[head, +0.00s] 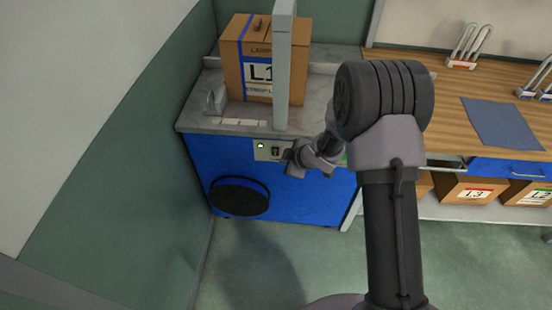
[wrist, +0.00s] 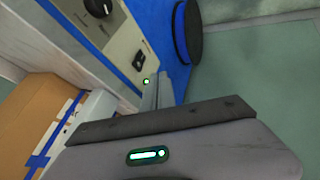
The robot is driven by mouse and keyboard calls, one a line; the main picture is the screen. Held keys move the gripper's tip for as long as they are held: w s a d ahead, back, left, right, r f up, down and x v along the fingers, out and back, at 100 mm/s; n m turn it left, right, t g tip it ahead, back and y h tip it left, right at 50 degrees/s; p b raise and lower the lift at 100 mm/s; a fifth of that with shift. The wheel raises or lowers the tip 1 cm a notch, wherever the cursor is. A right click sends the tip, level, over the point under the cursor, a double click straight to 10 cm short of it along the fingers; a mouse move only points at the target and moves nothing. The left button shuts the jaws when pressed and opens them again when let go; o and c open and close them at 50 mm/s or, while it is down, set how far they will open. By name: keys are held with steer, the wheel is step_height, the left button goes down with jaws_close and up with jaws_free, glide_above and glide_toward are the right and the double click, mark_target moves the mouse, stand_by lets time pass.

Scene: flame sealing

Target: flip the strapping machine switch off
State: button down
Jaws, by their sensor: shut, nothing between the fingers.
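The strapping machine (head: 315,192) is a blue cabinet with a grey worktop. Its pale control panel (head: 262,155) on the front holds a small dark switch (head: 276,151) with a lit green lamp (head: 261,146) to its left. In the wrist view the black rocker switch (wrist: 139,60) shows clearly, between the round black knob (wrist: 98,8) and the green lamp (wrist: 146,81). My gripper (head: 288,158) is shut and empty, in front of the panel just right of the switch. In the wrist view my gripper (wrist: 163,90) is near the lamp; whether it touches the panel I cannot tell.
A box marked L1 (head: 234,75) with blue straps stands on the machine, behind a grey upright post (head: 283,75). A black round disc (head: 238,196) sits on the cabinet's lower front. A wooden bench (head: 450,110) stands at right, with boxes beneath. The floor in front is clear.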

steer(key=b, duration=0.2)
glide_toward(277, 153)
steer(key=w+a+f, duration=0.1)
steer(key=a+f, duration=0.3)
steer(key=shift+w+d+f, duration=0.15)
steer(key=shift+w, duration=0.45)
steer(key=shift+p, duration=0.3)
